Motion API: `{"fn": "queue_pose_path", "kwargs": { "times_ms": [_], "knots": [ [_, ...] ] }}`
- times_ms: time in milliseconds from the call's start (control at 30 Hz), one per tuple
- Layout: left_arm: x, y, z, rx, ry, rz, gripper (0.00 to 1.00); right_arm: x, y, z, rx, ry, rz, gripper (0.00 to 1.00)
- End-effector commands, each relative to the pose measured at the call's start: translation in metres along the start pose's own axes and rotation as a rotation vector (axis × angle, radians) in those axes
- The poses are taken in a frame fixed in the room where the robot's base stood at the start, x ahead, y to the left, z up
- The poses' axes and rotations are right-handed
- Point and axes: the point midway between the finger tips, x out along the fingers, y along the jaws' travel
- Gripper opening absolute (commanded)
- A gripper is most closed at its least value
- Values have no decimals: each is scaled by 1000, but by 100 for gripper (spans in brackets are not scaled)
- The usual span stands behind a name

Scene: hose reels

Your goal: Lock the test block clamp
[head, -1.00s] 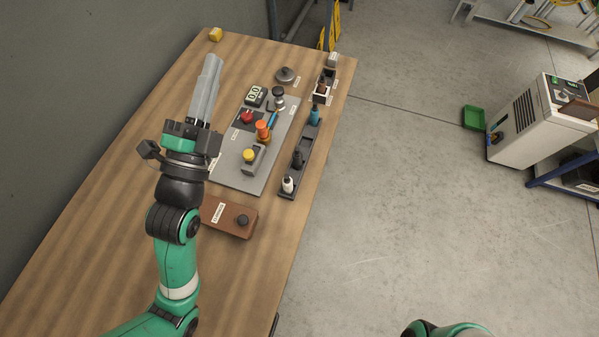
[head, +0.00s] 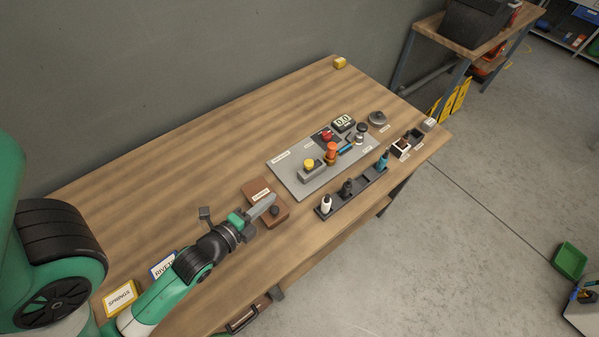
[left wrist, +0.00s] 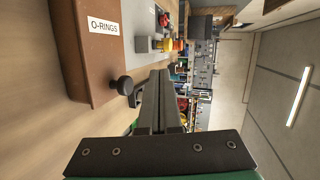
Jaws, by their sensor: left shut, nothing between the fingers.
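The grey test plate (head: 292,178) lies flat on the bench. It carries a yellow-knobbed block (head: 309,166), an orange-topped fitting (head: 331,150) with a blue part beside it, a red knob (head: 325,136) and a digital gauge (head: 343,123) reading 0.0. I cannot tell which part is the clamp or how it is set. My left gripper (head: 271,199) is shut and empty, over or beside the brown O-rings box (head: 256,190), short of the plate. In the left wrist view its fingers (left wrist: 158,76) lie together beside the box's black knob (left wrist: 121,86). My right gripper is out of view.
A dark rack (head: 352,194) with several bottles runs along the plate's front side. A round grey disc (head: 377,118) and small bins (head: 402,147) stand beyond. Signs, including SPRINGS (head: 121,298), stand near my arm. The bench behind the plate is clear.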

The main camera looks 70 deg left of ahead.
Motion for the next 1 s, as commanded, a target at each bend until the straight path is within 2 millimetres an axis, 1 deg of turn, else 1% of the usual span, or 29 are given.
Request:
{"fn": "queue_pose_path", "kwargs": {
  "times_ms": [67, 167, 267, 500, 567, 700, 833, 1000],
  "knots": [
    [4, 0, 0, 0, 0, -1, 0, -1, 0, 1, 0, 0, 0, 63],
    [16, 0, 0, -2, -1, -3, 0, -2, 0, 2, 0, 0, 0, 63],
    [34, 0, 0, -2, -1, -4, 0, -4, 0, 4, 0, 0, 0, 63],
    [88, 1, 0, 0, 0, -4, 0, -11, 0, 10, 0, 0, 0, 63],
    [100, 1, 0, 0, 0, -3, 0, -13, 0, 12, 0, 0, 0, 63],
    [122, -7, 0, -1, 0, -3, 0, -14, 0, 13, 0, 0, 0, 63],
    [134, -11, 0, -1, 0, -2, 0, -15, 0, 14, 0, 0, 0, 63],
    [138, -12, 0, -1, 0, 0, 0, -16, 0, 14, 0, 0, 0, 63]
  ]
}}
